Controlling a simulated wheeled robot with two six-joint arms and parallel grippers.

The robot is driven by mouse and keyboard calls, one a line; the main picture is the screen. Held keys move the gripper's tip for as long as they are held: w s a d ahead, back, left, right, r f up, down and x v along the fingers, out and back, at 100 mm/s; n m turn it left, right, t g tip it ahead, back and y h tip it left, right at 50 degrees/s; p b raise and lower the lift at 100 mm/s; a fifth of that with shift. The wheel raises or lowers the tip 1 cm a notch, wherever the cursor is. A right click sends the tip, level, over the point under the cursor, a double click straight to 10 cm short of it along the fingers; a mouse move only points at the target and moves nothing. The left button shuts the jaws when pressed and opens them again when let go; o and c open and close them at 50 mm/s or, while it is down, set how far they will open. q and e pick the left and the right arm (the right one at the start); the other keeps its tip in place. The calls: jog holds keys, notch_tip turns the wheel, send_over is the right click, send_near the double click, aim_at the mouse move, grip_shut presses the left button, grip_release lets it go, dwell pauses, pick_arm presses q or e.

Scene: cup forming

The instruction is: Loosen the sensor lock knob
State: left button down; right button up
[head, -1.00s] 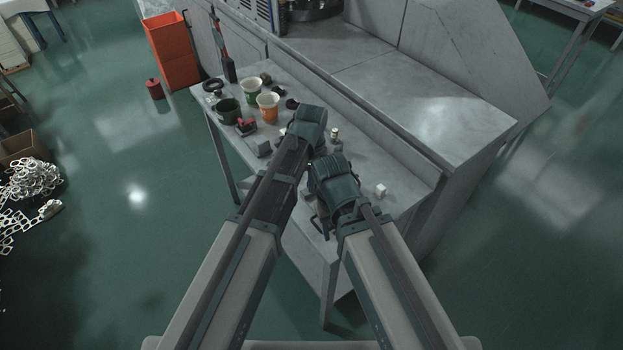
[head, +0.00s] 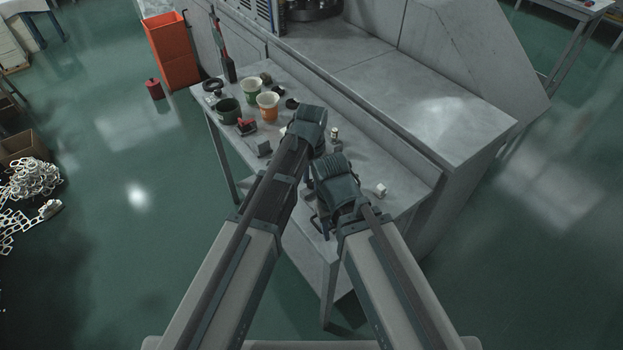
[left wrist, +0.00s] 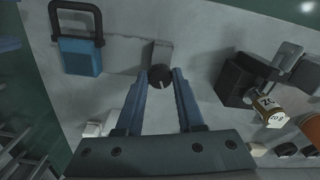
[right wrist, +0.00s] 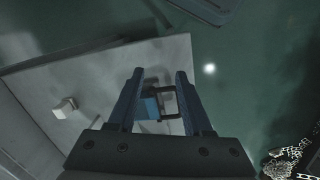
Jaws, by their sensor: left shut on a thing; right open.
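The sensor lock knob (left wrist: 161,78), a dark round knob with a light line on it, shows in the left wrist view in front of a small grey block (left wrist: 156,53). My left gripper (left wrist: 162,74) is shut on the knob, one finger on each side. In the head view my left wrist (head: 306,125) hides the knob and the fingertips. My right gripper (right wrist: 159,73) is open and empty.
The grey table (head: 400,195) holds a green cup (head: 229,111), two pale-rimmed cups (head: 268,106), a red-topped item (head: 246,126) and a white cube (head: 380,190). My two wrists are close together. A grey machine wall (head: 375,125) borders the table's back.

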aim_at(312, 183)
pick_arm(q)
jog(key=n, duration=0.5)
jog(key=shift+n, duration=0.3)
jog(key=n, duration=0.4)
jog(key=shift+n, duration=0.6)
jog(key=c, duration=0.5)
grip_release()
notch_tip(312, 183, up, 14)
jog(key=p, duration=1.3)
jog(key=shift+f+p, duration=0.1)
jog(key=shift+p, duration=0.3)
pick_arm(e)
notch_tip(312, 183, up, 14)
